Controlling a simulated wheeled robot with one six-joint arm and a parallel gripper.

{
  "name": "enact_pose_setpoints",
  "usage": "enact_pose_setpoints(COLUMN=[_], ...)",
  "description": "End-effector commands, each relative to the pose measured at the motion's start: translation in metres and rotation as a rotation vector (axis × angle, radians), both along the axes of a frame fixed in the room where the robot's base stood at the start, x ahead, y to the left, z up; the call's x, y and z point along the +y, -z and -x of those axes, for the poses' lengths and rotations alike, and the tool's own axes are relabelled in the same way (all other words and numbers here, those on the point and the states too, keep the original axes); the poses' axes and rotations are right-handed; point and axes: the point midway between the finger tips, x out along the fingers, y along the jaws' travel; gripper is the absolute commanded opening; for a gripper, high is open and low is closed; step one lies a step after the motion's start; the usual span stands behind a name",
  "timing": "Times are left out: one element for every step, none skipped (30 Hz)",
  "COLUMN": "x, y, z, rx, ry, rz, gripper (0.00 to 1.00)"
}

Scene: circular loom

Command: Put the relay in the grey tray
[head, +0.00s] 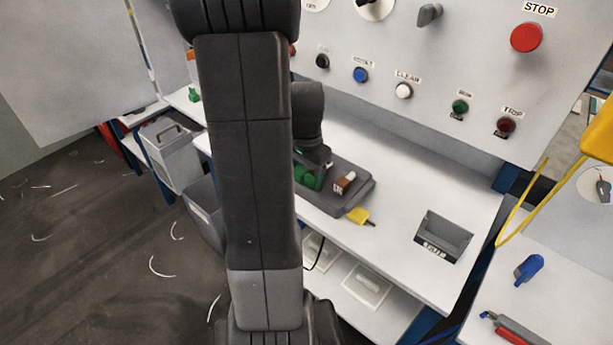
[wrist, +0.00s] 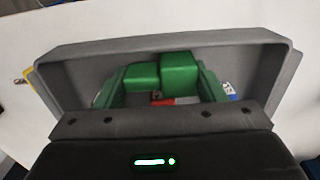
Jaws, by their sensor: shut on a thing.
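The grey tray (head: 362,197) lies on the white bench, and its raised rim (wrist: 160,45) spans the wrist view. My gripper (head: 310,178) is low over the tray's left part in the head view. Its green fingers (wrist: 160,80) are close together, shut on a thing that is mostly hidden. Only a small red and brown bit of this relay (wrist: 163,102) shows between them. I cannot tell whether it touches the tray floor.
A small brown box with a white label (head: 344,183) sits in the tray, right of my gripper. A labelled grey bin (head: 443,238) stands farther right. The button panel (head: 430,75) rises behind; bench between tray and bin is clear.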

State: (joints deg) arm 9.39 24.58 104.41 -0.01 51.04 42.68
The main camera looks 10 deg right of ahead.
Motion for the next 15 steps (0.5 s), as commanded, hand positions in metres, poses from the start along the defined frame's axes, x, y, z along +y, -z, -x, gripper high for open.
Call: enact_pose_setpoints(x=[0.0001, 0.0000, 0.0001, 0.0000, 0.0000, 0.0000, 0.0000, 0.0000, 0.0000, 0.0000, 0.0000, 0.0000, 0.0000, 0.0001, 0.0000], y=[0.0049, 0.0064, 0.0073, 0.0073, 0.0072, 0.0070, 0.0069, 0.0069, 0.0070, 0.0075, 0.0084, 0.0100, 0.0111, 0.0111, 0.0101], z=[0.0002, 0.0000, -0.0001, -0.0001, -0.0002, -0.0002, -0.0002, -0.0002, -0.0002, -0.0002, -0.0002, -0.0001, -0.0001, -0.0001, -0.0001], rx=[0.001, 0.000, 0.000, -0.001, -0.001, -0.001, -0.001, -0.001, -0.001, -0.001, -0.001, -0.001, -0.001, -0.001, -0.001], ry=[0.000, 0.000, 0.000, 0.000, -0.001, -0.001, -0.001, -0.001, -0.001, -0.001, -0.001, -0.001, -0.001, -0.001, -0.001], rz=[0.000, 0.000, 0.000, 0.001, 0.000, 0.000, 0.000, 0.000, 0.000, 0.000, 0.000, 0.001, 0.001, 0.001, 0.001], gripper=[0.36, 0.36, 0.36, 0.36, 0.36, 0.36, 0.36, 0.36, 0.36, 0.36, 0.36, 0.36, 0.36, 0.65, 0.73])
